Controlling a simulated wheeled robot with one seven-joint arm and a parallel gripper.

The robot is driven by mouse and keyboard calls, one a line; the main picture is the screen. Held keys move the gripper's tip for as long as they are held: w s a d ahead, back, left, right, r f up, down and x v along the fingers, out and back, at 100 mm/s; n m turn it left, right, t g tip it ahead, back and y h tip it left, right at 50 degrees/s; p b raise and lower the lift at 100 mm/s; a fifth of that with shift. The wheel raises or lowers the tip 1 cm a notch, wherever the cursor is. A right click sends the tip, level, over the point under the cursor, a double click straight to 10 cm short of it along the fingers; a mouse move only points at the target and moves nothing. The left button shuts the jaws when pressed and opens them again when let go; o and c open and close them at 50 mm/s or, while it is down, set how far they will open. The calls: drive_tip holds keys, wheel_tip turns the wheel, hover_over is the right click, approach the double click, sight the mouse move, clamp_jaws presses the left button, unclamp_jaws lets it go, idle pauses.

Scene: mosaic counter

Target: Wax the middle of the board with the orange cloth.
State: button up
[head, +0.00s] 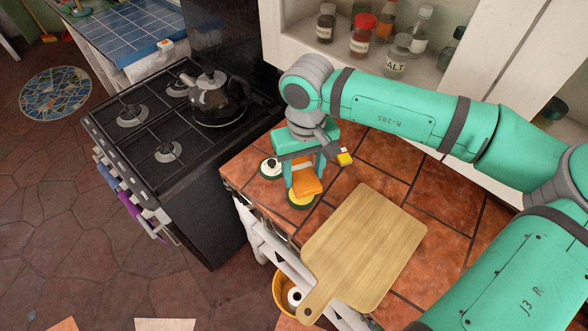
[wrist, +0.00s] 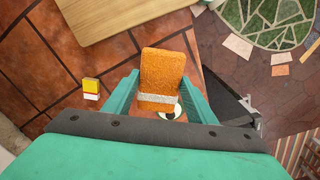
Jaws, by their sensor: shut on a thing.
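The orange cloth (head: 307,184) is a thick pad with a pale band, held between the green fingers of my gripper (head: 304,172). It also shows in the wrist view (wrist: 163,70), where a finger stands on each side of it. My gripper is shut on it over the tiled counter, to the upper left of the board. The wooden board (head: 365,240) lies flat on the counter with its handle toward the front edge. Its middle is bare, and a corner of it shows in the wrist view (wrist: 115,18). A yellow-rimmed round thing (head: 301,203) shows just below the cloth, partly hidden.
A round tin (head: 271,168) stands left of my gripper. A small yellow and white block (head: 345,158) lies to its right; it also shows in the wrist view (wrist: 91,89). A stove with a black kettle (head: 215,98) is at left. Spice jars (head: 363,35) fill the shelf behind.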

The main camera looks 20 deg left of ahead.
sight(303, 185)
drive_tip(key=shift+f, duration=2.9)
drive_tip(key=shift+w+f, duration=0.1)
drive_tip(key=shift+f, duration=0.1)
drive_tip(key=shift+f, duration=0.35)
drive_tip(key=shift+r, duration=3.55)
drive_tip(key=shift+f, duration=0.1)
drive_tip(key=shift+f, duration=3.4)
